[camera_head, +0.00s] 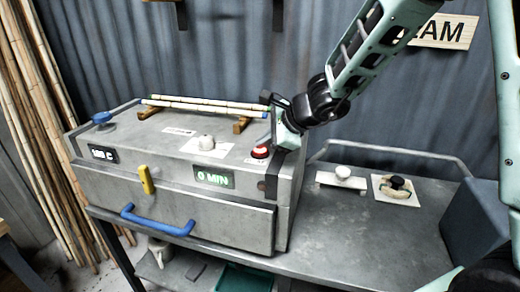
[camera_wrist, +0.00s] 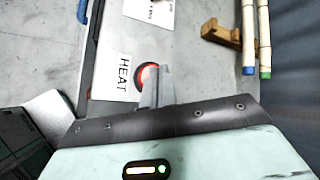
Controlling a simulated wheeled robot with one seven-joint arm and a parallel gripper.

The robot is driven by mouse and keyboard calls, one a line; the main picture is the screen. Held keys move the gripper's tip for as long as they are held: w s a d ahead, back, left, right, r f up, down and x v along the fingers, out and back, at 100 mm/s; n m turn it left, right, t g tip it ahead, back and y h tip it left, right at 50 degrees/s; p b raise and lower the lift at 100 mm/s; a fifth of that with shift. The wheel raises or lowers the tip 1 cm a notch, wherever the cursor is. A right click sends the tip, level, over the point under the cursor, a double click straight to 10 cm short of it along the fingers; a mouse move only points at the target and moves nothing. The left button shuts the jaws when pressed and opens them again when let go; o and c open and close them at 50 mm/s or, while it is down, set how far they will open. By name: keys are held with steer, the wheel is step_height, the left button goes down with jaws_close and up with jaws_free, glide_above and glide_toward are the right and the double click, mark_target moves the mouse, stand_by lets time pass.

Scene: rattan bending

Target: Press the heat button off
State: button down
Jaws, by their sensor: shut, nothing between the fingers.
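The red heat button (camera_head: 261,151) sits on the top right of the grey steam box (camera_head: 190,218). In the wrist view the red button (camera_wrist: 148,73) lies beside a white label reading HEAT (camera_wrist: 118,75). My gripper (camera_wrist: 158,82) is shut, with its fingertips over the right part of the button and hiding some of it. I cannot tell whether the fingertips touch it. In the head view my gripper (camera_head: 283,140) is at the box's right end, just right of the button.
Two rattan poles (camera_head: 205,104) lie on wooden rests along the box's back. Displays read 0 MIN (camera_head: 213,179) and about 100 C. The right bench holds two small knobbed pieces (camera_head: 342,177).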

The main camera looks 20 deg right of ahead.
mark_target(264, 152)
steer(key=shift+f, duration=0.2)
stand_by(0.5)
steer(key=shift+f+b, duration=0.3)
steer(key=shift+b, duration=0.4)
steer(key=shift+r, duration=0.4)
steer(key=shift+r+p, duration=2.6)
steer(key=shift+r, duration=0.5)
